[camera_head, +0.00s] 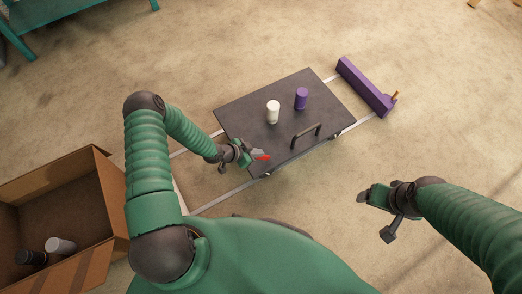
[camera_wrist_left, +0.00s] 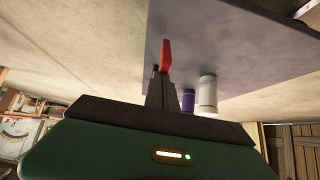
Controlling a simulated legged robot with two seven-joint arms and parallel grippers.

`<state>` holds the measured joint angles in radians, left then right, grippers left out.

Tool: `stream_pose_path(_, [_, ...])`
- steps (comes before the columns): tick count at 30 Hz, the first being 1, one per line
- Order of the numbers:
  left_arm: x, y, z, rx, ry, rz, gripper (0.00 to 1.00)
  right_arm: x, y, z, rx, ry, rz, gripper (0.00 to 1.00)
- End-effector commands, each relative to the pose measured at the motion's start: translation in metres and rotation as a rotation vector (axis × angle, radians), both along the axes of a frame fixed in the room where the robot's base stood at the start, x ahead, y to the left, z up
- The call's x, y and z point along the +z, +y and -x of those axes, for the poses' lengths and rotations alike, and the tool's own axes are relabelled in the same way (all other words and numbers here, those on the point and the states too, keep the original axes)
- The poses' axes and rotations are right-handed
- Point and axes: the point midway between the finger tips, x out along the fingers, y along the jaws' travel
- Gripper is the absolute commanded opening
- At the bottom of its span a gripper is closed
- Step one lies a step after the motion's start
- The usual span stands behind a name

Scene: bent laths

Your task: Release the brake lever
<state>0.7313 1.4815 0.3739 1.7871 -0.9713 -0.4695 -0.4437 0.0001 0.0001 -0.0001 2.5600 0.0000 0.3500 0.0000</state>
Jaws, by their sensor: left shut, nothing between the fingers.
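The brake lever (camera_head: 262,157) is a small red bar at the near left edge of a dark flat cart (camera_head: 240,108). My left gripper (camera_head: 252,156) is shut and empty, right beside the lever at its left end. In the left wrist view, the red lever (camera_wrist_left: 166,55) stands up just beyond the shut fingertips (camera_wrist_left: 160,78); I cannot tell whether they touch it. The cart's top also shows in the left wrist view (camera_wrist_left: 225,45). My right gripper (camera_head: 366,195) is over the floor to the right, apart from the cart; its jaws are too small to judge.
A white can (camera_head: 272,112), a purple can (camera_head: 301,98) and a dark handle (camera_head: 306,136) are on the cart. Pale rails (camera_head: 235,190) run under it to a purple beam (camera_head: 362,86). A cardboard box (camera_head: 85,200) with two cans stands left. Floor at right is clear.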

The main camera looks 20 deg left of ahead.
Motion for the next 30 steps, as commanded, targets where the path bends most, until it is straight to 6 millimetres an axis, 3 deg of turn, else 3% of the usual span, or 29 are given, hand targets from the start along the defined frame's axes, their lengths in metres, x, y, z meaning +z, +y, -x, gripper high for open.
stream_pose_path(22, [-0.007, 0.007, 0.010, 0.002, 0.013, -0.006, 0.00, 0.000, 0.000, 0.001, 0.000, -0.001, 0.000, 0.75])
stream_pose_path(30, [0.005, 0.014, 0.021, 0.000, 0.017, -0.012, 0.00, 0.008, 0.009, 0.011, 0.003, 0.004, -0.008, 0.75])
